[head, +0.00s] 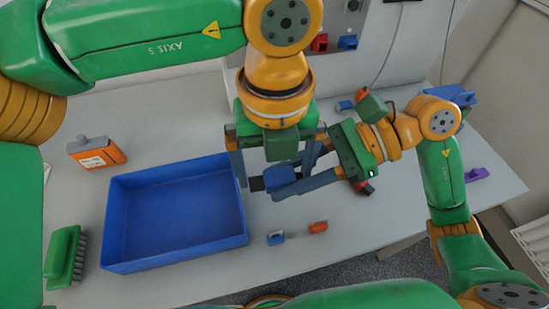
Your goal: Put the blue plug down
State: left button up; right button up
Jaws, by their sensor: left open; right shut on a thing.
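The blue plug (281,177), with a dark end at its left, is between the fingers of my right gripper (290,188). My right gripper reaches in from the right, is shut on the plug and holds it near the right edge of the blue bin. My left gripper (274,168) comes down from above and is open, its fingers spread on either side of the plug area. I cannot tell whether it touches the plug. Part of the plug is hidden by the fingers.
A blue bin (118,225) stands empty at left. An orange bottle (97,153) and a green brush (65,254) are beside it. A small part with blue and orange ends (297,234) lies in front. Red (320,42) and blue (347,42) sockets are at the back.

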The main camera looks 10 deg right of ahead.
pick_arm(q)
jog(key=c, duration=1)
jog(key=shift+c, duration=0.8)
pick_arm(e)
jog(key=o, duration=1.1)
jog(key=shift+c, duration=0.2)
